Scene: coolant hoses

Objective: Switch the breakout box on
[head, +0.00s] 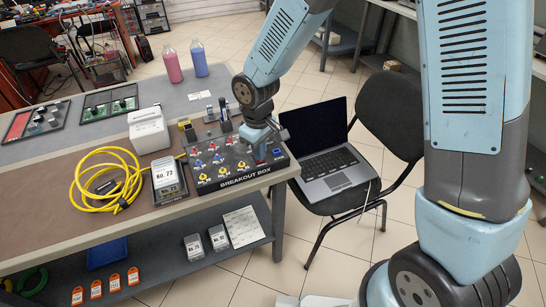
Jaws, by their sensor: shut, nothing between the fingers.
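The breakout box (238,167) is a dark panel at the table's front right corner. Its top has several red, blue and yellow knobs or sockets, and its front edge reads BREAKOUT BOX. My gripper (261,157) is shut and empty, pointing down over the right part of the box. I cannot tell whether its tips touch the panel. A small blue part (277,151) shows just right of the gripper; I cannot tell whether it is the switch or how it is set. My arm's end hides part of the box's back right area.
A box labelled No. 72 (168,179) and a coiled yellow hose (92,172) lie left of the breakout box. A white device (149,131) stands behind. A chair with an open laptop (335,172) is right of the table. Pink (172,65) and blue (199,58) bottles stand farther back.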

